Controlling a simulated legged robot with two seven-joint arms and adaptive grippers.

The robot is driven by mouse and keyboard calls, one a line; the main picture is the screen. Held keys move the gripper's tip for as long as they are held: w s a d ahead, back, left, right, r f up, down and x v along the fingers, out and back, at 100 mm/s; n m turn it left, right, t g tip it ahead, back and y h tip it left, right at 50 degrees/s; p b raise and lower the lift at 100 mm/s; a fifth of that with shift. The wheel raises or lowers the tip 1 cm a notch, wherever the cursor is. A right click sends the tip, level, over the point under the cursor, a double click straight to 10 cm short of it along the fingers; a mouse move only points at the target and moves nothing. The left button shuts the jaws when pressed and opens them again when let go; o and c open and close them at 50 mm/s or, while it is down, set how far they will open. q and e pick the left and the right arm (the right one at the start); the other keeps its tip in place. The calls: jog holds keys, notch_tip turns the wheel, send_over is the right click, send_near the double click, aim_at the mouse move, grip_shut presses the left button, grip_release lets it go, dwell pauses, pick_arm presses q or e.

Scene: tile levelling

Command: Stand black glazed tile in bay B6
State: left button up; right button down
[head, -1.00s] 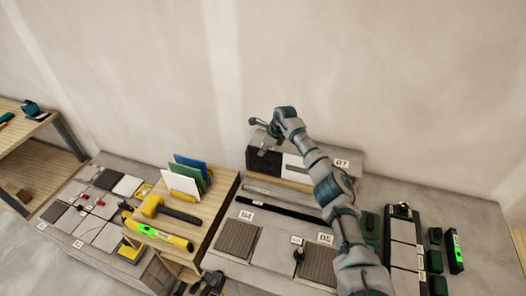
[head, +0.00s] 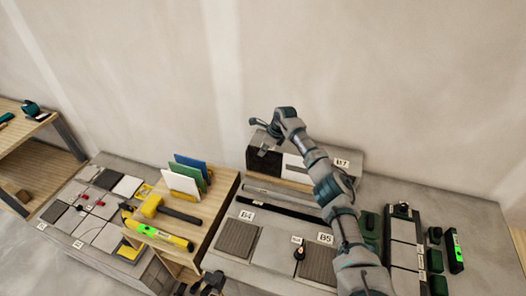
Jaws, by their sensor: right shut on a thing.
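The black glazed tile (head: 264,162) stands upright at the left end of the rack (head: 294,185) by the back wall. My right gripper (head: 263,136) is at its top edge, shut on it. A white tile (head: 295,168) stands to its right, partly behind my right arm. A bay label B7 (head: 342,163) shows at the rack's right; I cannot make out a B6 label. My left gripper (head: 211,283) is low at the bottom edge, only partly in view; its jaws are unclear.
Ribbed pads (head: 238,239) lie in front, labelled B4 and B5. Black and grey bars (head: 278,208) lie before the rack. Green blocks and a tile strip (head: 403,230) are at right.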

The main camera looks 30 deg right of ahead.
jog(key=shift+w, duration=0.1)
dwell(0.6)
jog(key=c, duration=1.2)
grip_release()
jog(key=shift+d, duration=0.1)
jog(key=shift+r+p, duration=2.05)
jog(key=shift+r, duration=1)
